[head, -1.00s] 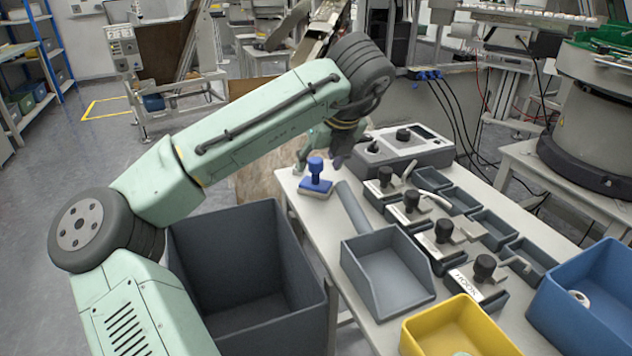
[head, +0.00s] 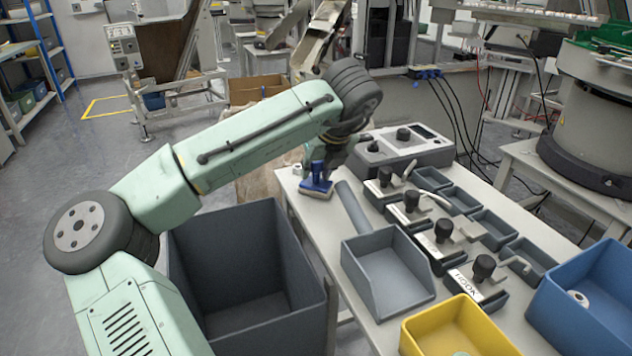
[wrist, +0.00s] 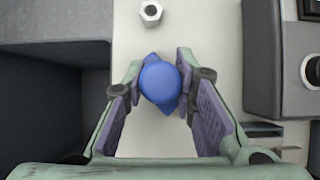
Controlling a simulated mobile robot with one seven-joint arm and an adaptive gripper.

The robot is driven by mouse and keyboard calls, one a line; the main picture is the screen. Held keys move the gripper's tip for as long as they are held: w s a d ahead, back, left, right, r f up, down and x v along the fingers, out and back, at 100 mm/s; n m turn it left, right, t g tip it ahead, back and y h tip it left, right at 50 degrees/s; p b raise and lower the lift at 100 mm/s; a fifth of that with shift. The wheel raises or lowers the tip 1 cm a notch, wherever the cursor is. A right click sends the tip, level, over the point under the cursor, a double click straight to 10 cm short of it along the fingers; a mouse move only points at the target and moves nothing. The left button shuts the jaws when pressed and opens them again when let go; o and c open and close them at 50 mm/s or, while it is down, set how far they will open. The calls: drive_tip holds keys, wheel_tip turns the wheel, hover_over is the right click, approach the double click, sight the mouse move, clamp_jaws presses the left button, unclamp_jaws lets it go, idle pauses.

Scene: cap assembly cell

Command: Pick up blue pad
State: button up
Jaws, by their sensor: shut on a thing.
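The blue pad (head: 316,184) has a round-topped handle on a flat base, and is at the far left end of the white table. My gripper (head: 322,165) is down at the pad's handle, which is partly hidden behind it in the head view. In the wrist view the round blue top of the pad (wrist: 160,82) sits between the two purple-lined fingers of my gripper (wrist: 159,76). The fingers are shut on it. I cannot tell whether its base is clear of the table.
A metal nut (wrist: 151,12) lies just beyond the pad. A grey control box (head: 404,150) stands to the right. A large dark bin (head: 245,225) is beside the table at left. Grey tray (head: 388,280), yellow bin (head: 460,335) and several black-knobbed fixtures fill the nearer table.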

clamp_jaws()
drive_tip(key=shift+r, duration=0.15)
wheel_tip(320, 180, up, 28)
drive_tip(key=p, duration=0.3)
idle(0.3)
wheel_tip(320, 180, down, 28)
drive_tip(key=b, duration=0.3)
idle(0.5)
